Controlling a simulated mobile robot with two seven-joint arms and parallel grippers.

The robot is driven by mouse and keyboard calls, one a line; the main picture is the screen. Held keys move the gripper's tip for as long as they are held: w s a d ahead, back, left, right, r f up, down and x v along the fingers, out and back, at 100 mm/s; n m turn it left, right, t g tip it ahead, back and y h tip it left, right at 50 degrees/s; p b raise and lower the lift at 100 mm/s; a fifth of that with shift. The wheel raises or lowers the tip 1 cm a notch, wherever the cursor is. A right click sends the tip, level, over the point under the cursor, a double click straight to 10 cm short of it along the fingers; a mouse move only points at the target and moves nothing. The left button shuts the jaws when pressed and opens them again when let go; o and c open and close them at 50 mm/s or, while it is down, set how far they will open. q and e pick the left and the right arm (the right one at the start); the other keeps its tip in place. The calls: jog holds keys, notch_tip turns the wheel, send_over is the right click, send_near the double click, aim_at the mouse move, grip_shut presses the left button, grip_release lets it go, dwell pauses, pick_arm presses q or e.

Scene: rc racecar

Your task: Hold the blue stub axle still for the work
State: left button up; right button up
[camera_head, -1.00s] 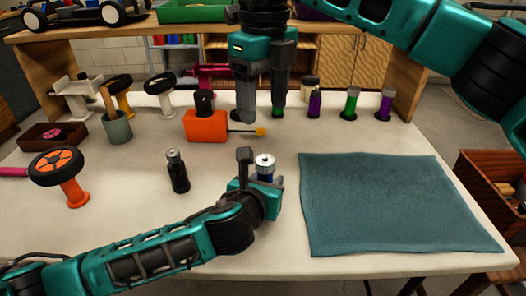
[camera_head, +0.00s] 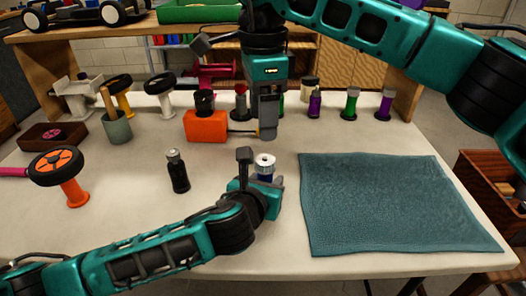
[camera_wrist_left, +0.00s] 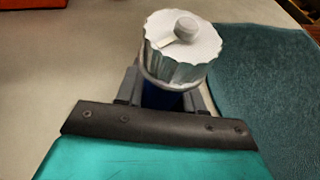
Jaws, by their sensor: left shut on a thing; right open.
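The blue stub axle (camera_wrist_left: 163,97) stands upright between the fingers of my left gripper (camera_head: 263,174), with a silver ribbed cap or nut (camera_wrist_left: 183,45) and a small knob on its top. In the left wrist view the fingers close on its blue body from both sides; its lower part is hidden. The silver top (camera_head: 265,160) also shows in the head view. My right gripper (camera_head: 268,128) is open and points down above the table, behind the axle and apart from it. It is seen side-on, so one finger mostly hides the other.
An orange box (camera_head: 205,126) stands left of my right gripper. A teal mat (camera_head: 390,200) lies at the right. Wheels on stands and coloured stub axles (camera_head: 351,103) line the back. The table between bottle and axle is clear.

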aim_at(263, 157)
notch_tip(263, 157, down, 8)
jog(key=shift+f, duration=0.25)
jog(key=c, duration=1.1)
jog(key=shift+o, duration=0.2)
jog(key=shift+m, duration=0.6)
jog(key=o, duration=1.1)
jog(key=shift+c, duration=0.2)
notch_tip(263, 157, up, 12)
